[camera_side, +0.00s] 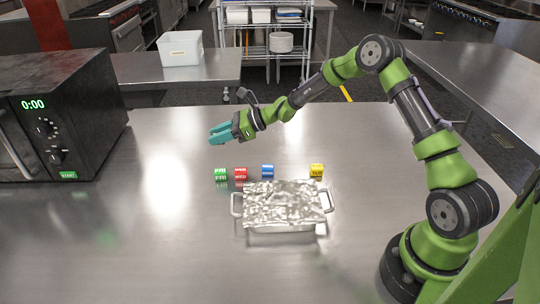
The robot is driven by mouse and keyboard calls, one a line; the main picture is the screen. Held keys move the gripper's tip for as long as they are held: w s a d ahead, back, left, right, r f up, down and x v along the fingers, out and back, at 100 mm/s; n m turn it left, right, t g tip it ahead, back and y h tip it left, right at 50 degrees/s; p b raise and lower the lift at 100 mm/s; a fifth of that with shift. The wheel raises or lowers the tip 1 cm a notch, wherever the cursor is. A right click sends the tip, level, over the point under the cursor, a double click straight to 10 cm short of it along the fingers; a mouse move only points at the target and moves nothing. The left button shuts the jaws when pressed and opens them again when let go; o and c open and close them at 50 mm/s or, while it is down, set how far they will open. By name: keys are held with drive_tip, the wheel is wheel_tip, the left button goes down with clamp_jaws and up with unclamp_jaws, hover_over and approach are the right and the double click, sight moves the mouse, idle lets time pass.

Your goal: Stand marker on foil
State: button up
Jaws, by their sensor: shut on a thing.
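A tray covered with crumpled silver foil (283,203) sits on the steel table, with a handle at each side. The foil's top looks bare. My gripper (219,133), with teal fingers pointing left, is in the air behind and left of the foil, apart from the cubes. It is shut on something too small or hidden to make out.
A black microwave (60,115) stands at the left of the steel table (150,245). A white bin (180,48) is on a counter behind, beside a wire shelf (265,35). The table's front left and the space right of the foil tray are clear.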

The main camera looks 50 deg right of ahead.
sight(223, 161)
drive_tip(key=shift+f, duration=3.35)
drive_tip(key=shift+f, duration=0.2)
drive_tip(key=o, duration=1)
drive_tip(key=shift+r, duration=0.1)
